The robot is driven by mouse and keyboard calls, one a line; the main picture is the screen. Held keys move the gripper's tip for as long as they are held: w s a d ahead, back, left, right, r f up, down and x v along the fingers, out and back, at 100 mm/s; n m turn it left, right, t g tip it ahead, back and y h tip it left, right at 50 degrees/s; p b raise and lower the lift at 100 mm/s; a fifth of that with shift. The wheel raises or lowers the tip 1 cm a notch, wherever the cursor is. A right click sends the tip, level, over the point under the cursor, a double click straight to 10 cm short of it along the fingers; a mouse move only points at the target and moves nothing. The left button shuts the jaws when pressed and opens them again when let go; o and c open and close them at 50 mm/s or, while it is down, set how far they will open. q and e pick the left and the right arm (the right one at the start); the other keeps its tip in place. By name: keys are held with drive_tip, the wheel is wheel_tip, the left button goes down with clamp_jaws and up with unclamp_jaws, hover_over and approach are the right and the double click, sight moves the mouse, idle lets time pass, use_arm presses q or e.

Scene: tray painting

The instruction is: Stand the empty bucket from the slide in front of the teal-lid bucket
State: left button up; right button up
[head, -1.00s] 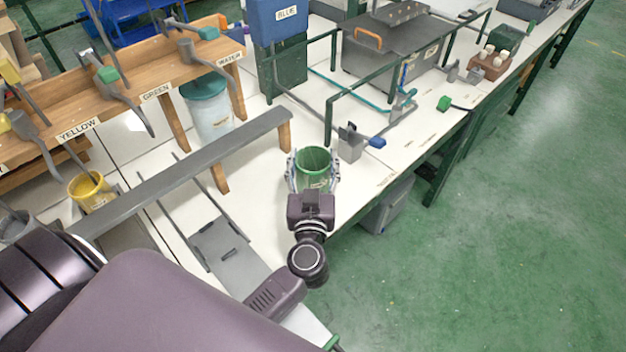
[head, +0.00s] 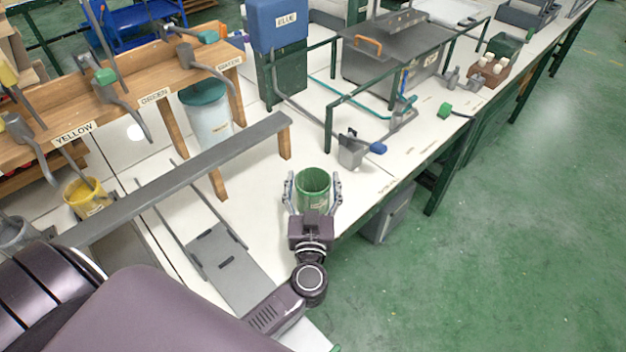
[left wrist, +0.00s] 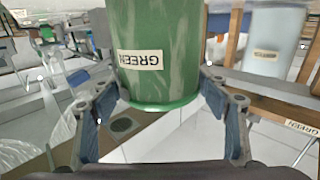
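The green bucket (head: 313,202) is upright, with its open mouth up and empty as far as I see. My left gripper (head: 313,190) has a finger on each side of it and appears shut on its sides. The bucket's GREEN label (left wrist: 141,60) shows upside down in the left wrist view, between the fingers (left wrist: 160,95). Whether its base touches the table is hidden. The teal-lid bucket (head: 212,125) stands at the back left, beside the wooden rack. The long grey slide (head: 165,188) on wooden legs runs between the two buckets. My right gripper is out of view.
A grey clamp with a blue handle (head: 377,148) stands just behind the green bucket. A flat grey plate (head: 228,268) lies to the left of my left arm. A yellow bucket (head: 84,200) is at the far left. White table (head: 265,200) is bare left of the bucket.

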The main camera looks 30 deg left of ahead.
use_arm(q)
drive_tip(key=shift+r, duration=0.1)
drive_tip(key=v, duration=1.2)
drive_tip(key=shift+r+b, duration=0.1)
drive_tip(key=shift+b, duration=0.3)
